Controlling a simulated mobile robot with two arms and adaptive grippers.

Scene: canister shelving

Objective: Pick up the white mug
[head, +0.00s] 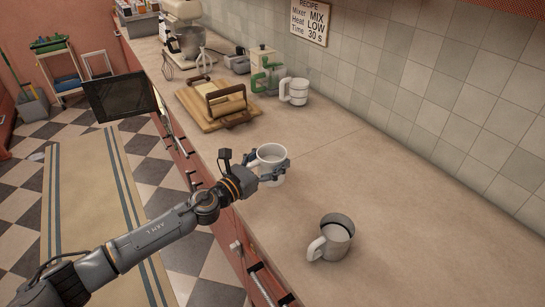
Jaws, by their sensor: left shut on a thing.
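A white mug (271,153) is between the fingers of my left gripper (274,171), at the front edge of the counter in the head view. My left gripper is shut on it, and its fingers hide part of the mug's sides. The mug is upright. I cannot tell whether its base touches the counter. My right gripper is not in view.
The right counter is clear.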

